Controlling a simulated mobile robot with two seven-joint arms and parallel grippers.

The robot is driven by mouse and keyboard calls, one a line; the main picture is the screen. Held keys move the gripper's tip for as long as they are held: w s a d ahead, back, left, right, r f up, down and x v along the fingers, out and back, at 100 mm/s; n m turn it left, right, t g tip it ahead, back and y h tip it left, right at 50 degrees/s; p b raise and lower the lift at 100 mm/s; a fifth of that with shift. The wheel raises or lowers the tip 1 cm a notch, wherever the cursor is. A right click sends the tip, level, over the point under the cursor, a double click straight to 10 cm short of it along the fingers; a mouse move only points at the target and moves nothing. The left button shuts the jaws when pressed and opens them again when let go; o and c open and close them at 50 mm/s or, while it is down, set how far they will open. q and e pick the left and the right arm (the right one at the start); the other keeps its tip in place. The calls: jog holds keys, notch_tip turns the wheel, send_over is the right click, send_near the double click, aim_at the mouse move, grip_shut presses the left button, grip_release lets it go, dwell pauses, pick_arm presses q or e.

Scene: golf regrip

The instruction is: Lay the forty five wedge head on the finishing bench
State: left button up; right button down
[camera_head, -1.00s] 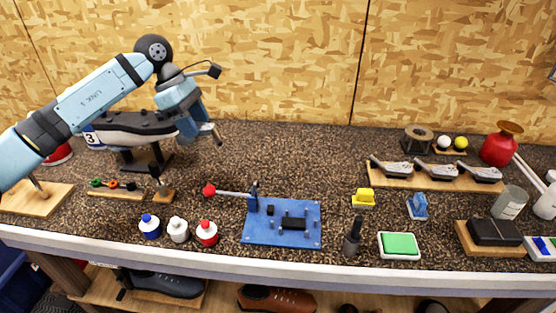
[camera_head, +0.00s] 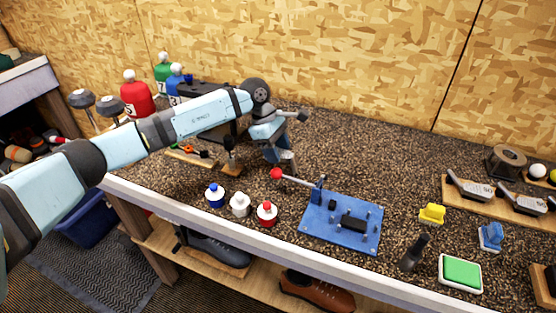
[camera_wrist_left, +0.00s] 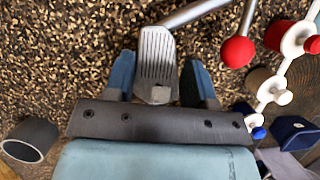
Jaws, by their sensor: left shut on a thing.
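My left gripper (camera_head: 287,160) is over the speckled worktop, just behind the red-knobbed lever (camera_head: 277,174). In the left wrist view the same gripper (camera_wrist_left: 160,82) is shut on a grey wedge head (camera_wrist_left: 157,55), its grooved face toward the camera between the two blue fingers. I cannot read a number on it. In the head view the wedge head is mostly hidden by the gripper. I cannot tell for sure which surface is the finishing bench; a separate bench (camera_head: 22,75) shows at the far left. My right gripper is not in view.
A wooden rack (camera_head: 482,208) at the right holds several similar club heads. A blue fixture board (camera_head: 345,236) lies in front of the lever. Small bottles with blue, white and red caps stand near the front edge. Red, green and blue bottles stand at the back left.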

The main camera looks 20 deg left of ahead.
pick_arm(q)
notch_tip(320, 180, down, 4)
jog(key=shift+f, duration=0.1)
jog(key=shift+f, duration=0.15)
jog(key=o, duration=1)
jog(key=shift+c, duration=0.2)
